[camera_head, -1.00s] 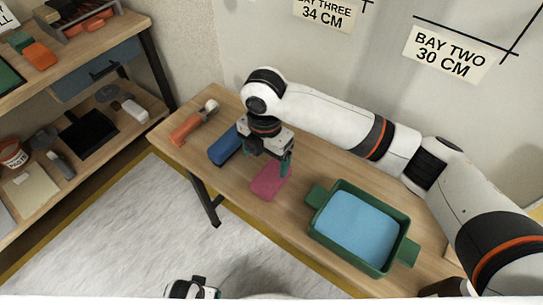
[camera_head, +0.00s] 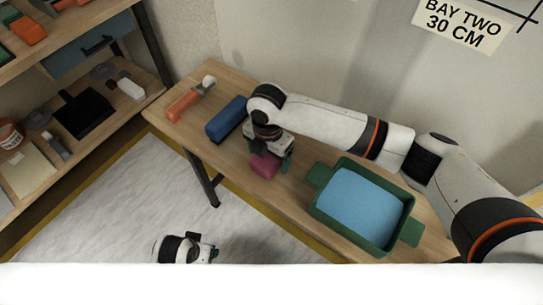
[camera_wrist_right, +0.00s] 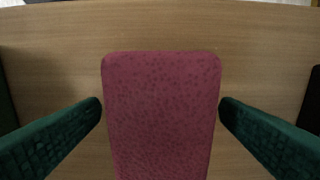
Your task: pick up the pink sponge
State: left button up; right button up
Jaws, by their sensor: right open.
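The pink sponge (camera_head: 264,166) lies on the wooden table, partly hidden under my right gripper (camera_head: 268,170) in the head view. In the right wrist view the sponge (camera_wrist_right: 161,110) fills the middle, with its length running toward the bottom edge. The green fingertips of my right gripper (camera_wrist_right: 160,106) stand on either side of it, open, with a small gap showing at each side. My left gripper (camera_head: 210,252) is low in the head view, over the floor and away from the table; its fingers are too small to read.
A blue block (camera_head: 226,118) lies just left of my right gripper. An orange-handled tool (camera_head: 184,106) lies at the table's left end. A green tray (camera_head: 323,212) with blue contents stands to the right. A shelf unit (camera_head: 30,150) is at far left.

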jog(key=shift+f, duration=0.35)
pick_arm(q)
jog(key=shift+r, duration=0.3)
pick_arm(e)
jog(key=shift+c, duration=0.5)
jog(key=c, duration=1)
jog(key=shift+o, duration=0.2)
jog(key=shift+r, duration=0.1)
jog(key=shift+r, duration=0.5)
pick_arm(q)
notch_tip(320, 180, down, 7)
jog(key=s+p, duration=0.2)
jog(key=shift+s+a, duration=0.15)
pick_arm(e)
notch_tip(320, 180, up, 9)
pick_arm(q)
jog(key=shift+f, duration=0.1)
